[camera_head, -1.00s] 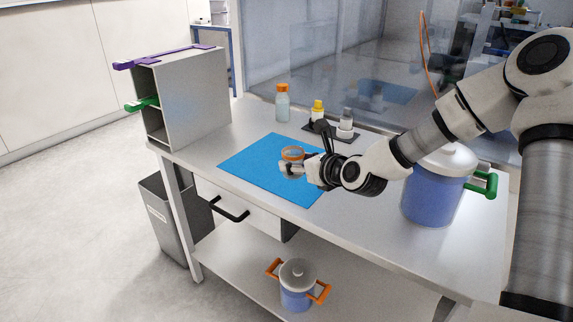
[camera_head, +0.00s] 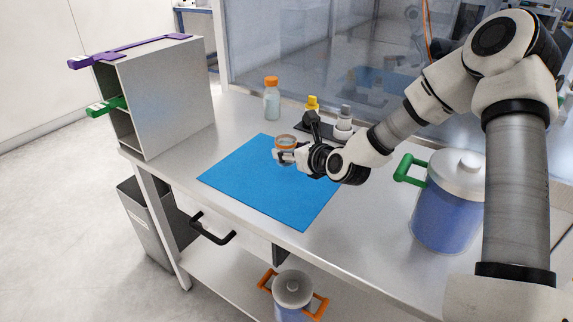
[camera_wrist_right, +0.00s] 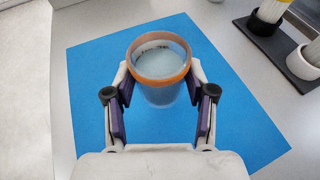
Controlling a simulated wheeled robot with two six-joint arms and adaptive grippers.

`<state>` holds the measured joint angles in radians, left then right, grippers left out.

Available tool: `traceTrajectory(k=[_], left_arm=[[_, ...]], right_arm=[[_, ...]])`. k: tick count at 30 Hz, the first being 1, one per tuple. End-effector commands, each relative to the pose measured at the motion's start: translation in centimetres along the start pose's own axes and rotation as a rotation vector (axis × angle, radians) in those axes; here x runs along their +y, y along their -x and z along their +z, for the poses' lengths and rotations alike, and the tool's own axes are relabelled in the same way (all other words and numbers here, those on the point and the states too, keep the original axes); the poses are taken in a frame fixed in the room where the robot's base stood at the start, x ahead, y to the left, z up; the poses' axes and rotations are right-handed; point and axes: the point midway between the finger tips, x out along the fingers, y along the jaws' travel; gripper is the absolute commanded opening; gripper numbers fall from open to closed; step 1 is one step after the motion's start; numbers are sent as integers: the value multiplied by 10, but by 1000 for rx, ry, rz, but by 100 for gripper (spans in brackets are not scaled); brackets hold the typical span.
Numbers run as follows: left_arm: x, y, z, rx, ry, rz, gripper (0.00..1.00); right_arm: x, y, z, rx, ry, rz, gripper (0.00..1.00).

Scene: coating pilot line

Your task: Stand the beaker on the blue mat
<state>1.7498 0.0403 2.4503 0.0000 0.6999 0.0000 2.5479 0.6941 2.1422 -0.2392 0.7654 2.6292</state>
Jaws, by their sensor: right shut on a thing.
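The beaker (camera_head: 287,142) is a small clear vessel with an orange rim band and pale contents. It is upright between the fingers of my right gripper (camera_head: 283,156), which is shut on it. The right wrist view shows the beaker (camera_wrist_right: 160,75) between both finger pads of the gripper (camera_wrist_right: 160,100), with the blue mat behind and around it. The blue mat (camera_head: 255,185) lies flat on the bench, otherwise bare. The beaker is over the mat's back part; I cannot tell whether its base touches. My left gripper is out of view.
A bottle with an orange cap (camera_head: 271,102) stands behind the mat. A dark tray (camera_head: 311,131) with small bottles is just behind my right gripper. A grey shelf unit (camera_head: 165,95) stands left, and a blue pot with green handles (camera_head: 440,210) right. The mat's front is clear.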

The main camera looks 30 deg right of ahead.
Motion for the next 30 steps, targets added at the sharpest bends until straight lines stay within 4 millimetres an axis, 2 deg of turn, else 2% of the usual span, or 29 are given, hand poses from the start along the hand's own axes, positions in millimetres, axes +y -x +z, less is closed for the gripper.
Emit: traceTrajectory(k=[7,19,20,21,30], left_arm=[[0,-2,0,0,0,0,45],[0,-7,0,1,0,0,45],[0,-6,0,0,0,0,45],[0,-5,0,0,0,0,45],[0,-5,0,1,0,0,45]], right_arm=[[0,-15,-40,2,2,0,27],[0,-17,-47,-2,0,0,27],[0,-17,-45,-1,0,0,66],[0,-17,-45,-1,0,0,80],[0,-16,-44,-1,0,0,80]])
